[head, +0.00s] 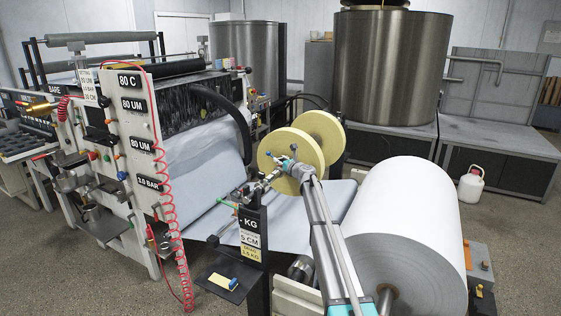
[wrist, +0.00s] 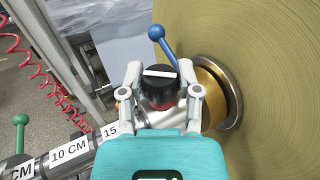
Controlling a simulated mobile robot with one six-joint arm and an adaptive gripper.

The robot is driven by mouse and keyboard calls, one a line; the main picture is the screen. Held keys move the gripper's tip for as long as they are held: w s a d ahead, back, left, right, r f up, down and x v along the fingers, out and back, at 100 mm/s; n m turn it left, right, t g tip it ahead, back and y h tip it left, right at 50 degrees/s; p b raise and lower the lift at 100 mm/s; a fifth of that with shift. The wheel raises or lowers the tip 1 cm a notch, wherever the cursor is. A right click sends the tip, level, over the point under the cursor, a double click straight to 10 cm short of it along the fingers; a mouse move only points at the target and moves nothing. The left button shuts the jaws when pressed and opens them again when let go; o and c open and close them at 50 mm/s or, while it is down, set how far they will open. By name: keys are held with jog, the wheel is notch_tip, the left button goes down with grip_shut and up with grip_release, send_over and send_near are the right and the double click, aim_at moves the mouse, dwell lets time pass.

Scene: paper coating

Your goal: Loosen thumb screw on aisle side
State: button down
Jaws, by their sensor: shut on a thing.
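My gripper (wrist: 162,92) is shut on the thumb screw, a dark round knob (wrist: 157,93) with a white bar across its top and red at its base, in the middle of the wrist view. The knob sits on a metal collar on the shaft, just left of the tan roll (wrist: 275,90). In the head view, my gripper (head: 277,172) is at the shaft in front of the tan roll (head: 323,138). The knob itself is too small to make out there.
A blue-tipped lever (wrist: 163,43) rises just beyond the fingers. A green-knobbed lever (wrist: 20,133) stands on the marked bar (wrist: 75,152) at left. A red coiled hose (wrist: 38,66) hangs nearby. A large white roll (head: 410,220) lies right of my arm.

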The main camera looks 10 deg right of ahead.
jog(key=n+g+y, duration=0.1)
jog(key=y, duration=0.1)
jog(key=n+g+y, duration=0.1)
jog(key=n+y, duration=0.1)
jog(key=shift+w+g, duration=0.2)
jog(key=shift+g, duration=0.2)
jog(key=shift+s+n+g+y, duration=0.1)
jog(key=shift+n+g+y, duration=1.3)
jog(key=shift+g+y, duration=0.1)
jog(key=shift+c, duration=1.5)
grip_release()
jog(key=shift+s+d, duration=0.1)
jog(key=shift+s, duration=0.05)
jog(key=v, duration=1.1)
jog(key=shift+s+d, duration=0.2)
jog(key=shift+d, duration=0.1)
